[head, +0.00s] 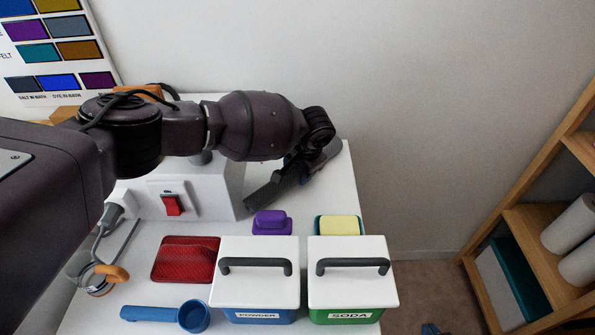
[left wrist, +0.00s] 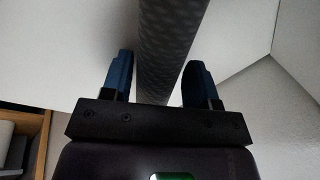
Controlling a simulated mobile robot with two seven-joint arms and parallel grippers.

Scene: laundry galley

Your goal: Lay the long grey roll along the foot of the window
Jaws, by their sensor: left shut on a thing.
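The long grey roll (head: 266,193) is dark with a patterned surface. In the head view it slants over the back right of the white worktop, beside the white box with the red switch, partly hidden by my left arm. My left gripper (head: 316,158) is shut on it. In the left wrist view the roll (left wrist: 170,45) runs between the two blue fingers. Whether it touches the worktop I cannot tell. A small blue piece at the bottom edge of the head view looks like a fingertip of my right gripper (head: 431,328); its jaws are not clear. No window shows.
On the worktop (head: 345,190) stand a white switch box (head: 190,198), a powder bin (head: 258,290), a soda bin (head: 345,290), a purple brush (head: 271,222), a yellow sponge (head: 339,226), a red cloth (head: 186,259) and a blue scoop (head: 193,316). Wooden shelves (head: 530,220) stand right.

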